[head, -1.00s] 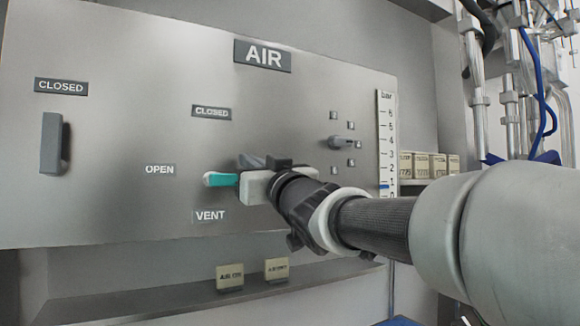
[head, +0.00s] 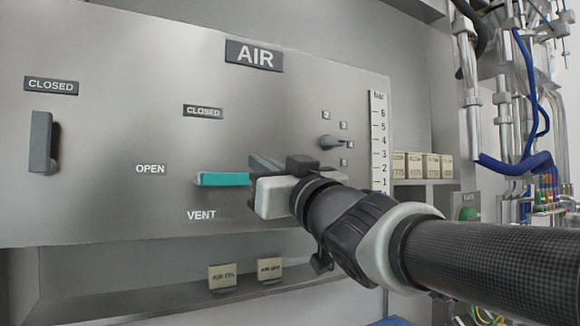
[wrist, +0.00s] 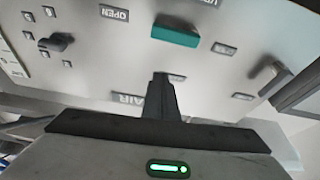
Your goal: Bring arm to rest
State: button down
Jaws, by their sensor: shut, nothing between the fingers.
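My gripper (head: 264,166) is in front of the AIR panel (head: 90,200), just right of the teal handle (head: 222,179). Its fingers (wrist: 162,88) are together and empty in the wrist view. In the wrist view the teal handle (wrist: 176,36) shows above the fingertips with a gap between. My arm comes in from the right.
A grey handle (head: 42,142) stands upright at the left under a CLOSED label. A small grey knob (head: 330,142) and a bar scale (head: 378,125) are at the right. Pipes and a blue hose (head: 515,164) stand at the far right.

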jog(key=s+d+f+m+g+h+p, duration=0.35)
jog(key=d+f+m+h, duration=0.55)
jog(key=d+f, duration=0.85)
jog(key=s+d+f+n+g+h+p, duration=0.1)
jog(key=s+d+f+g+h+p, duration=0.1)
jog(key=s+f+g, duration=0.7)
jog(key=s+f, duration=0.8)
jog(key=shift+f+h, duration=0.2)
jog(key=shift+h, duration=0.2)
